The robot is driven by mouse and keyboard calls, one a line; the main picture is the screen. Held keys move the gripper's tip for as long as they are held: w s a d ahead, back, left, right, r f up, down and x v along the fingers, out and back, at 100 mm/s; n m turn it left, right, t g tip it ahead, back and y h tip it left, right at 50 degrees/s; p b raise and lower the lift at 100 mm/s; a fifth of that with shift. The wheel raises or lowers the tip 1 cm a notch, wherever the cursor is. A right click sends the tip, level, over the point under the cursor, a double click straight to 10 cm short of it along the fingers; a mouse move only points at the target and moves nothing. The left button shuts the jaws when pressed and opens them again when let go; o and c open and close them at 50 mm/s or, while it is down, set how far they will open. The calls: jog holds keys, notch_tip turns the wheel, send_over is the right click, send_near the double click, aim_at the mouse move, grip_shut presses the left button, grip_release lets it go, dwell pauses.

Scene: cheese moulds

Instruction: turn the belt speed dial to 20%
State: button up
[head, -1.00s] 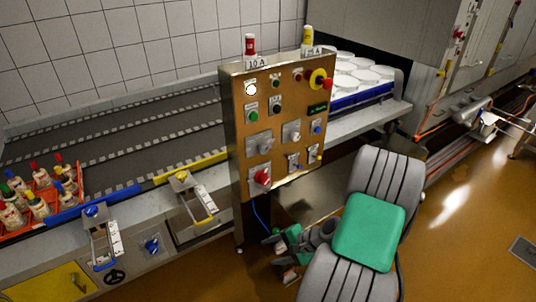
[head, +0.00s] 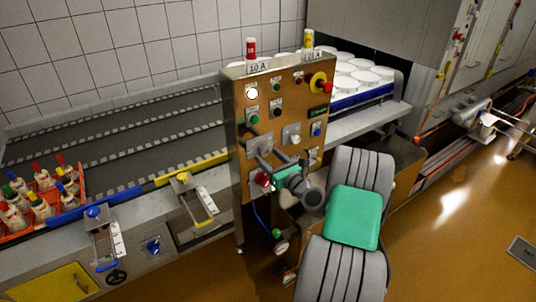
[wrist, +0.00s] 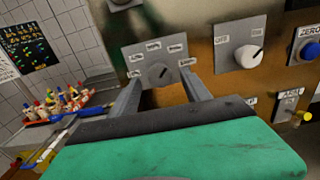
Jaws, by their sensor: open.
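The control panel (head: 284,112) stands upright beside the conveyor. In the wrist view a grey knob (wrist: 158,74) on a labelled plate (wrist: 179,52) lies ahead between my fingertips; contact cannot be told. The print is too small to tell for sure which is the belt speed dial. My gripper (wrist: 162,79) is open and empty. In the head view my gripper (head: 262,155) is in front of the panel's lower left, partly covering the grey knob.
A blue button (wrist: 308,50) sits right of the white dial. A red switch (head: 262,179) is below the grey knob and a red emergency button (head: 326,87) at the upper right. Bottles in an orange crate (head: 82,183) stand left. Open floor lies right.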

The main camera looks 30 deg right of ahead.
jog(key=shift+w, duration=0.5)
grip_shut()
